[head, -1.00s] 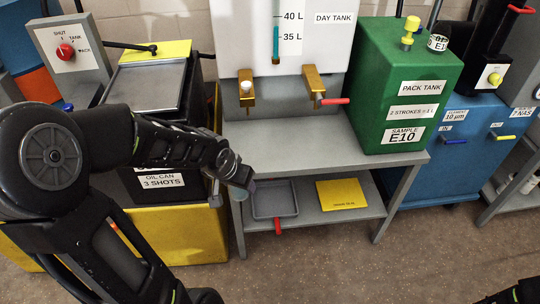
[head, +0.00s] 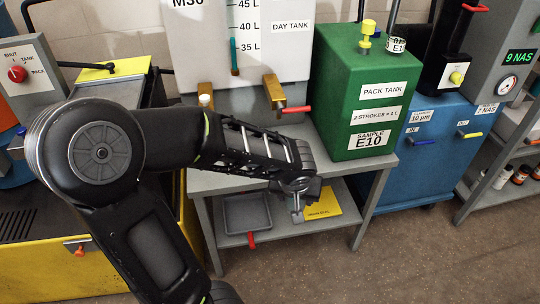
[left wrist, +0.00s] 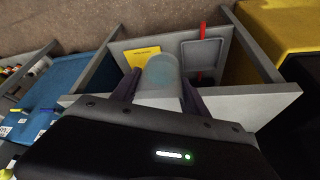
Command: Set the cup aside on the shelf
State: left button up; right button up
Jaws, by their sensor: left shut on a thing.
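My left gripper (head: 298,192) is shut on a pale grey-blue cup (left wrist: 163,75), which sits between the fingers in the left wrist view. In the head view the gripper is over the front of the grey stand, and the cup is hard to make out there. The stand has a grey top (head: 225,183) and a lower shelf (head: 284,224). The shelf holds a grey tray (head: 247,213) on the left and a yellow card (head: 322,207) on the right, partly behind the gripper. My right gripper is not in view.
A green pack tank (head: 360,95) stands on the right of the stand's top. The day tank (head: 220,50), with brass taps, is behind. A blue unit (head: 430,150) and a grey rack with bottles (head: 519,174) are further right. A yellow cabinet (head: 60,265) is at left.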

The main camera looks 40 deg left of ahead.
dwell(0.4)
pick_arm(q)
jog(key=w+a, duration=0.2)
jog(key=w, duration=0.2)
jog(key=w+a+p, duration=0.1)
jog(key=w+a, duration=0.2)
jog(key=w, duration=0.1)
jog(key=w+a, duration=0.3)
jog(key=w, duration=0.1)
jog(key=shift+w, duration=0.15)
jog(key=shift+w+a, duration=0.15)
jog(key=shift+w, duration=0.1)
jog(key=shift+w+a, duration=0.75)
jog(key=shift+w, duration=0.35)
jog(key=shift+f, duration=0.75)
